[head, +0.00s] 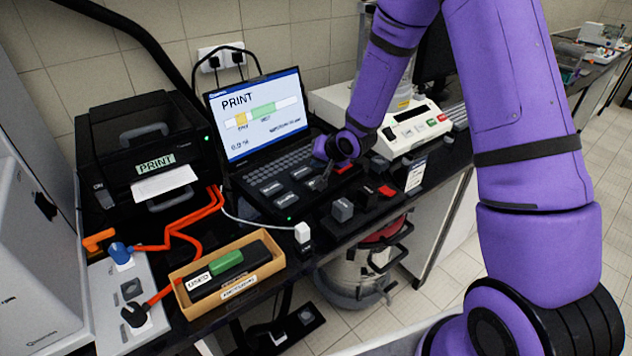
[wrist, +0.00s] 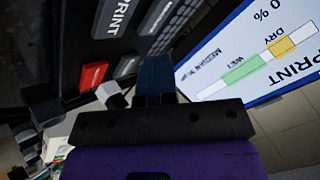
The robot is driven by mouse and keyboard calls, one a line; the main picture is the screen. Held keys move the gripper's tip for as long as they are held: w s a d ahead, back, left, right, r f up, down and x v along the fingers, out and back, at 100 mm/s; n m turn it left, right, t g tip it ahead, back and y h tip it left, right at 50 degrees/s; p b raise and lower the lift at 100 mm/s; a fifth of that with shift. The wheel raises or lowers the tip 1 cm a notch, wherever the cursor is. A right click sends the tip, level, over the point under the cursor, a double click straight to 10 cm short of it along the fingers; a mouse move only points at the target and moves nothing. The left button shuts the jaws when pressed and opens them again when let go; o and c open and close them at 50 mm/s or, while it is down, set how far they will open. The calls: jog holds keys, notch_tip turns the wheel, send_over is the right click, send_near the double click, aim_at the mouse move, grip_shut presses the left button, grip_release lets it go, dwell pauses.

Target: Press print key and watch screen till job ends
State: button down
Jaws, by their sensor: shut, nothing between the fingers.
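The laptop-like unit's screen (head: 254,115) is lit and reads PRINT, with a bar holding a yellow and a green segment; in the wrist view the screen (wrist: 255,60) shows the segments marked DRY and WET. A grey key marked PRINT (wrist: 120,14) lies left of my fingers in the wrist view, with a red key (wrist: 93,75) near it. My gripper (head: 320,183) is shut and empty, pointing down over the right part of the key deck. It also shows in the wrist view (wrist: 156,60). I cannot tell whether the fingertips touch a key.
A black printer (head: 140,138) labelled PRINT stands at left with white paper (head: 164,182) at its front. A wooden tray (head: 262,287), a white plug (head: 302,232) and a grey switch panel (head: 110,290) sit in front. A white instrument (head: 430,126) stands behind my gripper.

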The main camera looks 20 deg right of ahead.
jog(key=shift+r, duration=0.85)
jog(key=shift+d+r, duration=0.1)
jog(key=shift+r, duration=0.25)
jog(key=s+d+r+n+h, duration=0.1)
jog(key=s+d+r+h, duration=0.15)
jog(key=s+r, duration=0.55)
jog(key=s+d+r+n+h, duration=0.1)
jog(key=s+d+r+h, duration=0.2)
jog(key=r, duration=0.9)
jog(key=s+r+n+g+y, duration=0.1)
jog(key=s+r, duration=0.3)
jog(key=s, duration=0.9)
jog(key=s+r+n+g, duration=0.1)
jog(key=s+r, duration=0.3)
jog(key=s, duration=0.9)
jog(key=shift+s+d+r+g+y, duration=0.2)
jog(key=shift+s+d+g+y, duration=0.15)
jog(key=shift+g, duration=0.25)
jog(key=shift+w, duration=0.1)
